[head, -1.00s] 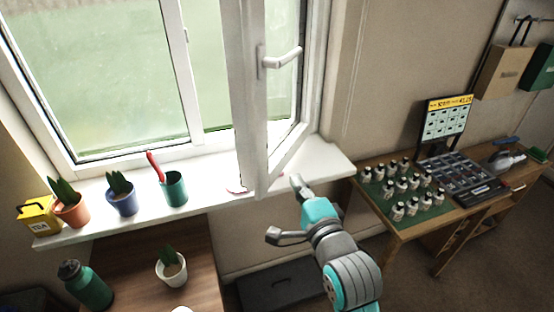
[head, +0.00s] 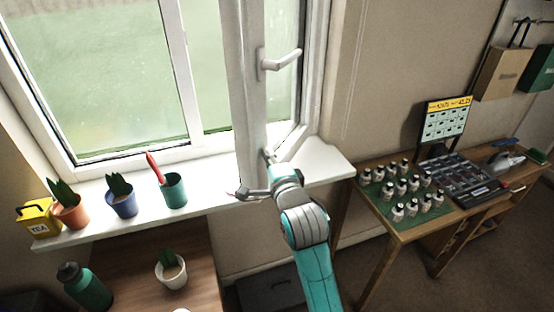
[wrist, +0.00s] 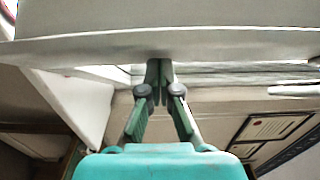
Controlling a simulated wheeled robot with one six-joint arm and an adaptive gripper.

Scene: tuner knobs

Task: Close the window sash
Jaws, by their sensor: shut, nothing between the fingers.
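The white window sash (head: 247,100) stands open, swung inward from the frame in the head view. Its white handle (head: 280,60) is on the upright stile. My gripper (head: 267,156) is at the lower part of the sash, on its right side, and partly hides the bottom corner. In the wrist view my gripper's fingertips (wrist: 159,66) are together and empty, close against a broad white surface (wrist: 220,45) that appears to be the sash. I cannot tell for certain whether they touch it.
The white sill (head: 95,205) holds a yellow tea tin (head: 38,220), an orange pot (head: 72,214), a blue pot (head: 122,203) and a green cup (head: 174,190) with a red item. Right of the window, a desk (head: 395,222) carries several small bottles. Bare sill (head: 325,165) lies right of my gripper.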

